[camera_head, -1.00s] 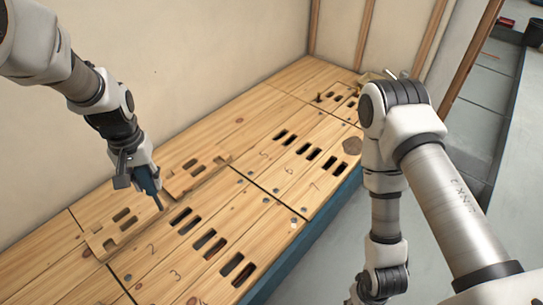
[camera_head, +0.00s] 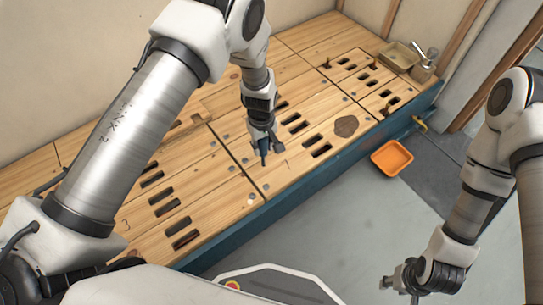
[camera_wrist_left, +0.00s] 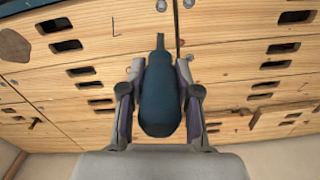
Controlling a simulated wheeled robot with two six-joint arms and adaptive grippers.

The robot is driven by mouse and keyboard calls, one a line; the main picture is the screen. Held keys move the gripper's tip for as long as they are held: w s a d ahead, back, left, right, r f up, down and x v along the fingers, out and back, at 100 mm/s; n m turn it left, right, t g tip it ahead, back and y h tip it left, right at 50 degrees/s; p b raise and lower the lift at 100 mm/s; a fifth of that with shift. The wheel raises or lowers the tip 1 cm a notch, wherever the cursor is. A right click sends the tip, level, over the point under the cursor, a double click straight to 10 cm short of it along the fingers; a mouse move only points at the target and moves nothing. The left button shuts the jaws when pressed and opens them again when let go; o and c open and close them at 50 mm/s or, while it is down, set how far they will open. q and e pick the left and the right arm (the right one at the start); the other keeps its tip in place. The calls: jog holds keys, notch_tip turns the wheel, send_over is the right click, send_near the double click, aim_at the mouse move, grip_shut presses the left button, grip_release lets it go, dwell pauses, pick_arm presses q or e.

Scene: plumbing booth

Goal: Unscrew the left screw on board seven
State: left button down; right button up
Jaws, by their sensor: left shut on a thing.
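My left gripper (camera_head: 263,134) is shut on a dark blue screwdriver (camera_wrist_left: 160,98). The screwdriver also shows in the head view (camera_head: 263,155), pointing down over the boards near a seam. The plank right of this seam, which bears a faint mark like a seven, looks like board seven (camera_head: 293,172). A small grey screw head (camera_head: 266,186) is by the seam, and another shows in the wrist view (camera_wrist_left: 161,5). The tip appears apart from both, though its height is unclear. My right gripper (camera_head: 398,284) hangs over the floor at lower right; its jaws are unclear.
The wooden deck has several slots and screw heads. A dark patch (camera_head: 346,126) lies on it to the right. A tan basin with a tap (camera_head: 398,56) is at the far end. An orange tray (camera_head: 392,158) is on the floor beside the blue deck edge (camera_head: 330,178).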

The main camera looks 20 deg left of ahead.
pick_arm(q)
notch_tip(320, 180, down, 12)
jog(key=s+d+n+b, duration=0.1)
jog(key=n+b, duration=1.2)
jog(key=n, duration=0.6)
jog(key=shift+s+f+b, duration=0.25)
jog(key=shift+s+b, duration=0.1)
jog(key=shift+b, duration=0.05)
dwell(0.3)
notch_tip(320, 180, up, 8)
jog(key=p, duration=0.6)
jog(key=shift+f, duration=0.15)
